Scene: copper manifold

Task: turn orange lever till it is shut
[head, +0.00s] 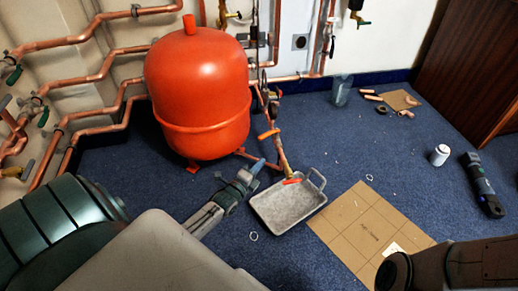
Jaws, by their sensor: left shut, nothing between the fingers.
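The orange lever (268,134) sits on a thin copper pipe in front of the red tank (200,90). It lies roughly crosswise to that pipe. A second, redder lever (293,181) is at the pipe's lower end, above a grey metal tray (276,208). My left gripper (258,166) reaches in from the lower left, its bluish tip just below the orange lever and left of the pipe. It is shut and empty, and appears apart from the lever. My right arm shows at the lower right; its gripper is out of view.
Copper pipes (85,80) with valves line the left wall. A cardboard sheet (365,225) lies right of the tray. A white jar (439,155), a dark tool (482,185) and a clear cup (342,90) stand or lie on blue carpet. A brown cabinet (470,65) is at right.

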